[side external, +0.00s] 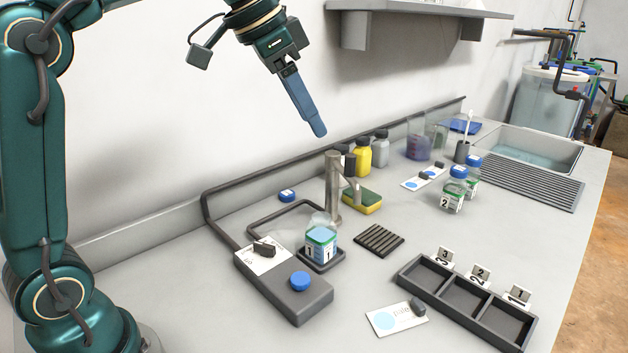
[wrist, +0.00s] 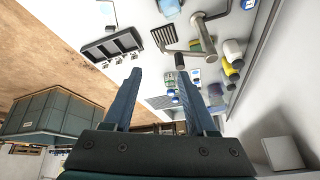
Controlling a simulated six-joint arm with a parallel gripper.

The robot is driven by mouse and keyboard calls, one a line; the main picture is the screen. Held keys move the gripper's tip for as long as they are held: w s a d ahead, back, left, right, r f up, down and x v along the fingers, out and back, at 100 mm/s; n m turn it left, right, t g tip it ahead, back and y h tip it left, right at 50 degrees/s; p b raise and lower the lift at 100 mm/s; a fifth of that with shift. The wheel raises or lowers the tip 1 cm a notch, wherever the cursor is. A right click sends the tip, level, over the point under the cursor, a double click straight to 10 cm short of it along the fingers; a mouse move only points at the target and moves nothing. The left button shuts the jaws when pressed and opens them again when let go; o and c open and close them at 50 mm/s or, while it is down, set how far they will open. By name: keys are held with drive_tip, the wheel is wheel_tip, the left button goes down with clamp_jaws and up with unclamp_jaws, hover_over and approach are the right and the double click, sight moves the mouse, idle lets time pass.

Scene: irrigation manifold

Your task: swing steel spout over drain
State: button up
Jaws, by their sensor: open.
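The steel spout (side external: 334,190) stands on the counter as an upright pipe with a short arm at its top, bent down at the end. In the wrist view its arm (wrist: 188,53) reaches left from the post. The drain is a dark slatted grate (side external: 378,240) in front and to the right of the post; it also shows in the wrist view (wrist: 163,37). I cannot tell exactly what lies below the spout's end. My gripper (side external: 318,132) is above and left of the spout, apart from it; in the wrist view (wrist: 157,72) its fingers are spread and empty.
Jar 1 (side external: 321,241) stands on a dark pad close to the post. A valve box with blue knob (side external: 300,281) is in front. A sponge (side external: 362,201) and bottles (side external: 363,154) stand behind. A three-slot tray (side external: 466,297) is at front right. A shelf (side external: 420,12) hangs above.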

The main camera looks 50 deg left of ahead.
drive_tip(key=s+d+f+n, duration=0.1)
drive_tip(key=s+d+f, duration=0.15)
drive_tip(key=s, duration=0.75)
drive_tip(key=s+f+n+y, duration=0.1)
drive_tip(key=s+f+n, duration=0.2)
drive_tip(key=s+f, duration=0.5)
drive_tip(key=shift+s+a+f, duration=0.2)
drive_tip(key=shift+f, duration=0.9)
